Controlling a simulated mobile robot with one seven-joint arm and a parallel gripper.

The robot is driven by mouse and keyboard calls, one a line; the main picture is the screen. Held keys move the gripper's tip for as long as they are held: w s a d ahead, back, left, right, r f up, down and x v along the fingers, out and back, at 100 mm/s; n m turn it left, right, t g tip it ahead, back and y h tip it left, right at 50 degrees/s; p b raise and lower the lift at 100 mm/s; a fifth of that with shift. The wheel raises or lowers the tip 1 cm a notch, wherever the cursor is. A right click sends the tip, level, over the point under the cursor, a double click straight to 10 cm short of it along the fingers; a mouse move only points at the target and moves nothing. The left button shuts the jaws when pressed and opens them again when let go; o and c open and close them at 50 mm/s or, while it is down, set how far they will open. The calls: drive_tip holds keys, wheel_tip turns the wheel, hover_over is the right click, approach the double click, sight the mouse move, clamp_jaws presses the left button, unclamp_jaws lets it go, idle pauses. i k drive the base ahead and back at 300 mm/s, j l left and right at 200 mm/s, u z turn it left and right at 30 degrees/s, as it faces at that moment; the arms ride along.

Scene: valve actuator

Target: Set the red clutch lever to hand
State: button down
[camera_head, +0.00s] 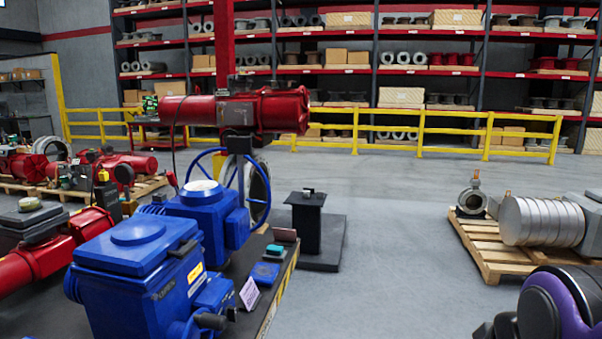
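I cannot make out a red clutch lever in the head view. A large blue actuator (135,275) stands at the front left, with a dark stub (211,320) low on its right side. A second blue actuator (207,208) stands just behind it, with a blue handwheel (228,176) at its back. A big red cylindrical actuator (215,110) sits higher up behind these. Part of my black and purple arm shows at the bottom right, well apart from the blue actuators. My gripper's fingers are not in view.
The blue actuators stand on a dark bench (283,275), with a small sign (249,293) and a teal box (265,273). A black pedestal (306,225) stands behind. A wooden pallet (490,250) is at right. Grey floor (395,245) between is clear. Yellow railing (355,130) crosses the back.

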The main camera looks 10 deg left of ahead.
sight(171, 176)
drive_tip(key=i+l+u, duration=0.1)
drive_tip(key=i+u, duration=0.25)
drive_tip(key=i+l+u, duration=0.25)
drive_tip(key=i+u, duration=0.15)
drive_tip(key=i+l+u, duration=0.2)
drive_tip(key=u, duration=0.2)
drive_tip(key=i+l+u, duration=0.7)
drive_tip(key=l+u, duration=0.3)
drive_tip(key=i+l+u, duration=0.25)
drive_tip(key=k+j+z, duration=0.15)
drive_tip(key=j+z, duration=0.15)
drive_tip(key=j, duration=0.2)
drive_tip(key=l+u, duration=0.3)
drive_tip(key=l, duration=0.3)
drive_tip(key=i, duration=0.05)
